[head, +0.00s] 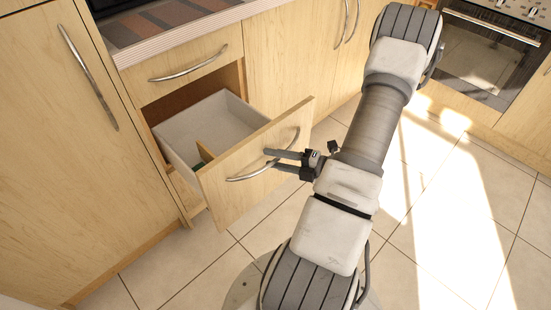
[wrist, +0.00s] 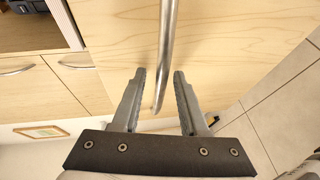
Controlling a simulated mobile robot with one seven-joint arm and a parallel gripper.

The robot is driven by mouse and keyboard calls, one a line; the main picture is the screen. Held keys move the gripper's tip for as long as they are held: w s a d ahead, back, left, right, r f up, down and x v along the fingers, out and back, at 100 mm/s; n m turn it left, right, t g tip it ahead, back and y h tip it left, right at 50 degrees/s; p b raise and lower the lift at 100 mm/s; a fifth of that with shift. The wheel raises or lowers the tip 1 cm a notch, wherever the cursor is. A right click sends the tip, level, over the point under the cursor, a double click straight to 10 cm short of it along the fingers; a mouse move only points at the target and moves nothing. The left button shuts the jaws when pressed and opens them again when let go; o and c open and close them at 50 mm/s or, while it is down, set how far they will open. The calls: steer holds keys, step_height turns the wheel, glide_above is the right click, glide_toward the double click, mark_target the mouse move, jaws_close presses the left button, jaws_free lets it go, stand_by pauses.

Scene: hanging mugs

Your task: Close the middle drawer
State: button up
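The middle drawer (head: 258,165) is pulled well out of the cabinet, and its white inside (head: 212,125) shows from above. Its wooden front carries a curved metal handle (head: 245,177). The handle (wrist: 167,50) runs between and beyond the fingers, with a gap on each side. I cannot tell whether the fingertips touch the drawer front (wrist: 225,45).
A shut drawer (head: 185,68) with its own handle is above the open one. A tall cabinet door (head: 60,150) stands at the left and an oven (head: 490,50) at the upper right. Tiled floor (head: 440,220) is clear at the right.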

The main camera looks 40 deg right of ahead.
jaws_close()
stand_by(1.2)
